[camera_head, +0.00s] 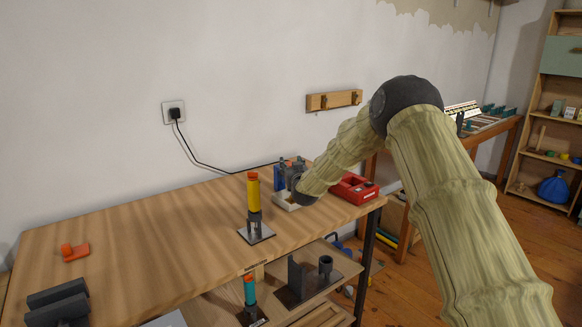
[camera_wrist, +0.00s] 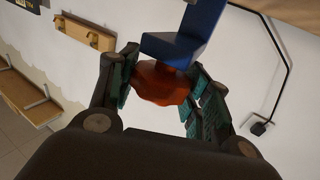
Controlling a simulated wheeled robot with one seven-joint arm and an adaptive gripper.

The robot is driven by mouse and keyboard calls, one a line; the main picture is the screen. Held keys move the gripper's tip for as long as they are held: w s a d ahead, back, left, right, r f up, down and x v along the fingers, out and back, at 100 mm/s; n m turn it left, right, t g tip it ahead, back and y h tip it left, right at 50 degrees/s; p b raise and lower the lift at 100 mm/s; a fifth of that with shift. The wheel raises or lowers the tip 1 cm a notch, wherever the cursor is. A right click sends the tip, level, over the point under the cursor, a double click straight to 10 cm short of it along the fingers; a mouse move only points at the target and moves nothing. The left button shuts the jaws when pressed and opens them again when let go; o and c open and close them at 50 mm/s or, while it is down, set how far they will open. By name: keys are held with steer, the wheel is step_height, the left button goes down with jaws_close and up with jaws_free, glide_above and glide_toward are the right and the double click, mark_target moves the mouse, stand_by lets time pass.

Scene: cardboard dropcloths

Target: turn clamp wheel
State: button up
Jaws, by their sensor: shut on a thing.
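The orange-red clamp wheel (camera_wrist: 162,84) is in the middle of the wrist view, just below the blue clamp body (camera_wrist: 180,45). My gripper (camera_wrist: 165,92) is shut on the wheel, with green-padded fingers on its left and right sides. In the head view the blue clamp (camera_head: 280,178) stands near the back right of the workbench (camera_head: 160,228). My gripper (camera_head: 295,174) is beside it there. My arm hides much of the clamp and the wheel from the head camera.
A yellow cylinder with an orange top (camera_head: 253,192) stands upright on a plate left of the clamp. A red box (camera_head: 356,188) lies at the bench's right end. A black cable (camera_head: 205,166) runs along the wall. The bench's left middle is clear.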

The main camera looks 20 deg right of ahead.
steer(key=shift+r+m+g+h+p, duration=0.1)
steer(key=shift+m+g+h+p, duration=0.3)
steer(key=shift+m+h, duration=0.75)
steer(key=shift+r+m+g+h+p, duration=0.1)
steer(key=shift+m+g+h+p, duration=0.45)
steer(key=shift+h, duration=1.1)
steer(key=shift+f+m+h, duration=0.1)
steer(key=shift+m+h, duration=0.3)
steer(key=o, duration=1.1)
steer(key=shift+c, duration=0.2)
steer(key=shift+s, duration=0.1)
steer(key=v, duration=1.1)
steer(key=shift+s+a, duration=0.2)
steer(key=shift+s, duration=0.15)
